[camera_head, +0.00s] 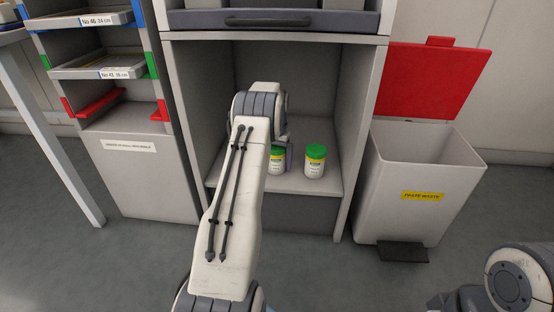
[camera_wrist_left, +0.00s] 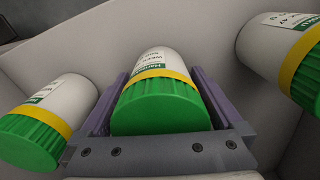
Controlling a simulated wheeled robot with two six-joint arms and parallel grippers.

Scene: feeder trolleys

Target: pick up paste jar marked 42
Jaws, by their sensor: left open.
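Paste jars with white bodies, green ribbed lids and a yellow band stand on the cabinet's lower shelf. In the head view one jar (camera_head: 315,162) stands clear and another jar (camera_head: 276,162) is partly hidden by my left arm. My left gripper (camera_head: 289,156) is mostly hidden behind its arm there. In the left wrist view my open left gripper (camera_wrist_left: 160,78) has its fingers on both sides of a middle jar (camera_wrist_left: 157,92). More jars stand to its left (camera_wrist_left: 48,118) and right (camera_wrist_left: 285,55). I cannot read the number 42 on any label. My right gripper is out of view.
The shelf (camera_head: 293,184) has side walls close around my left arm and a drawer (camera_head: 270,20) above. A paste waste bin (camera_head: 420,185) with a raised red lid stands to the right. A rack with trays (camera_head: 100,68) stands to the left.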

